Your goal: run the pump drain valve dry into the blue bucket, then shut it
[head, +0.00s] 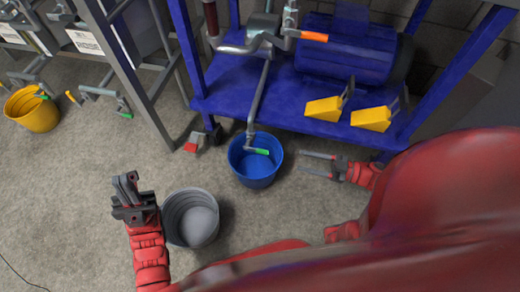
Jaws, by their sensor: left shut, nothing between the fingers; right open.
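The blue bucket (236,168) stands on the floor at the front edge of the blue pump frame. A grey drain pipe (257,98) comes down from the pump (345,50) to a small valve with a green lever (261,152) over the bucket's mouth. The lever points right; no stream shows, and I cannot tell whether the valve is open. My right gripper (303,162) is open and empty, just right of the bucket, fingers pointing left towards it. My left gripper (127,184) is shut and empty, left of and above the grey bucket, away from the valve.
A grey bucket (190,218) stands in front, between my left arm and the blue bucket. A yellow bucket (32,112) is at far left under other valves. Bare floor lies between.

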